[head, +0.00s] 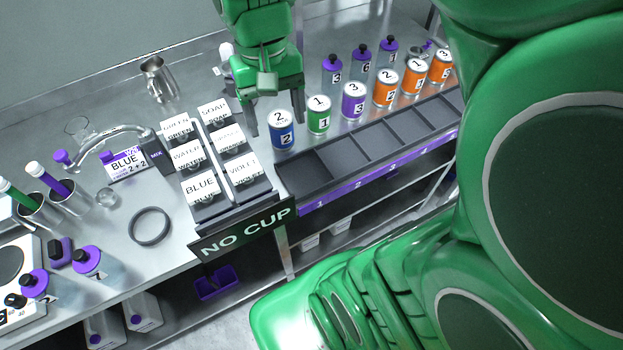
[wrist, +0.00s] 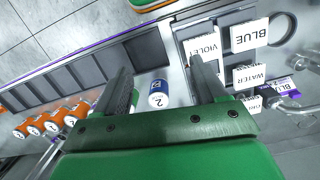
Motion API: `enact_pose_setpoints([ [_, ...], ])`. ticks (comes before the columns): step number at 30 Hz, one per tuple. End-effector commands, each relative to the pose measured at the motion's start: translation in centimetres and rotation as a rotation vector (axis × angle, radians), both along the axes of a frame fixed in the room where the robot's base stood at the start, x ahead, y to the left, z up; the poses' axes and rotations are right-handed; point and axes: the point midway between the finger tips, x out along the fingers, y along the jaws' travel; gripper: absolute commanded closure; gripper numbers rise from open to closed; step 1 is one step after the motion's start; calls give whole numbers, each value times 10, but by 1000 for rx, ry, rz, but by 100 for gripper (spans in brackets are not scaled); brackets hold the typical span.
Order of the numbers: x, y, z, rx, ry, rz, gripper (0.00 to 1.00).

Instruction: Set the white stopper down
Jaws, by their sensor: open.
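My gripper (head: 274,112) is open, with its fingers pointing down over the counter behind the blue can. In the wrist view my gripper (wrist: 158,74) shows its two fingers well apart, with nothing held between them. A small white cap-like piece (head: 226,50) shows just left of my gripper at the back of the counter. It seems to be the white stopper, on top of a clear vessel partly hidden by my gripper. I cannot pick it out in the wrist view.
A dark slotted rack (head: 335,158) runs along the front edge. Labelled dispenser blocks (head: 235,170) stand left. A metal pitcher (head: 158,80) stands behind.

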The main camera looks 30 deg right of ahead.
Motion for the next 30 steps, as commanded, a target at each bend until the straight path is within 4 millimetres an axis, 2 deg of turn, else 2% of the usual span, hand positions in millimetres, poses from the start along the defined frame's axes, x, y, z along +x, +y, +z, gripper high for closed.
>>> enact_pose_setpoints([
  [3,-34,1,-9,4,7,38,29],
  [9,-84,-1,-24,3,10,94,29],
  [15,-114,-2,-37,5,16,128,29],
  [20,-122,-2,-40,6,17,138,29],
  [30,-122,-1,-40,9,19,140,29],
])
